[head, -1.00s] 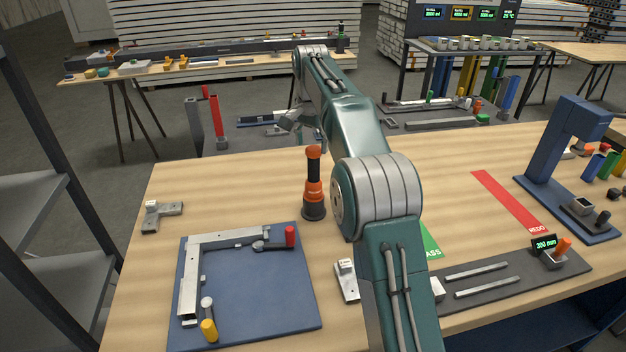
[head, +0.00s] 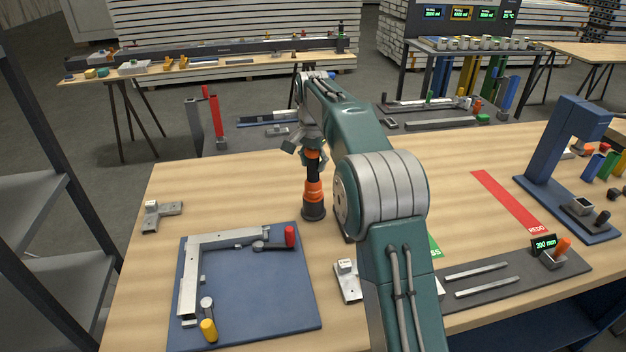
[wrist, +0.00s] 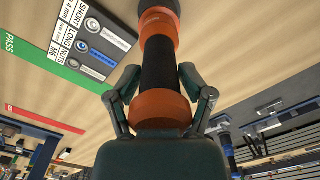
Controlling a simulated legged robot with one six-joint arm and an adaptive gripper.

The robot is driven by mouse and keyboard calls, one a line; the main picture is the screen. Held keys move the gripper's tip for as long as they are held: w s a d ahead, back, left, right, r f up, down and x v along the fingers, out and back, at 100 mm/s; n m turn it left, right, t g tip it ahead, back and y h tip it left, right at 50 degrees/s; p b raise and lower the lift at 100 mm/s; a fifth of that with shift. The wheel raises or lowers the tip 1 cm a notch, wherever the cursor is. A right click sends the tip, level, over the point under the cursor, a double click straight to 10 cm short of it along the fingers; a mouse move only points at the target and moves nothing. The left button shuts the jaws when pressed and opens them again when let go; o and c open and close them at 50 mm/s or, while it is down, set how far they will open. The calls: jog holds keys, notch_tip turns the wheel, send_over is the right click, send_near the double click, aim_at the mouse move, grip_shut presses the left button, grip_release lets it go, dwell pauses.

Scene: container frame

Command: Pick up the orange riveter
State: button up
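The orange riveter (head: 313,193) stands upright on the wooden table, with an orange top, a black shaft, an orange band and a dark base. My gripper (head: 309,151) is over its top end, with the fingers around it. In the wrist view the riveter (wrist: 160,65) lies between the two fingers of my gripper (wrist: 160,74). The fingers are spread on either side of the black shaft, and a small gap seems to show on each side. The palm partly hides the orange top.
A blue plate (head: 255,290) with a metal square frame lies front left of the riveter. A small metal bracket (head: 162,215) is at the left edge. A green strip (wrist: 40,55) and a red REDO strip (head: 508,202) lie to the right in the head view.

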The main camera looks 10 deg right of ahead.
dwell(0.3)
notch_tip(320, 180, up, 10)
jog(key=shift+r, duration=0.1)
jog(key=shift+c, duration=0.3)
jog(key=o, duration=0.4)
grip_shut()
